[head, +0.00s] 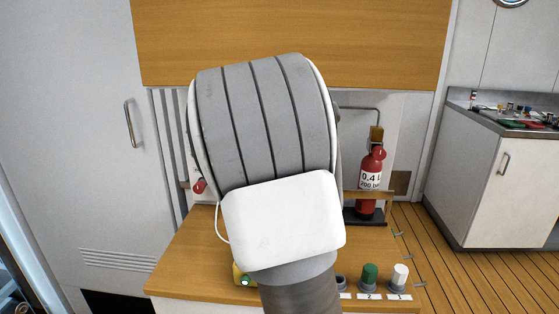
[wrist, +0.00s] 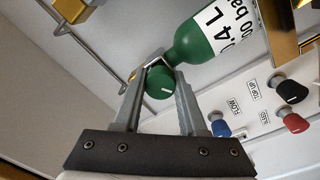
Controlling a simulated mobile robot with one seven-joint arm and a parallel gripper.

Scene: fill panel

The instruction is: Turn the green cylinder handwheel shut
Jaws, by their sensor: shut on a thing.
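In the wrist view the green cylinder (wrist: 205,42) lies at the top, neck toward my gripper, with a white label partly cut off by the frame. Its green round handwheel (wrist: 161,83) has a white line mark on its face. My gripper (wrist: 160,76) has one finger on each side of the handwheel and is shut on it. In the head view my arm hides the green cylinder, its handwheel and my fingers.
In the wrist view a panel at right carries black (wrist: 291,90), blue (wrist: 221,128) and red (wrist: 293,123) knobs near the right finger. In the head view a red cylinder (head: 369,185) stands right of my arm, above a wooden bench (head: 185,262) with green (head: 370,275) and white (head: 400,274) caps.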

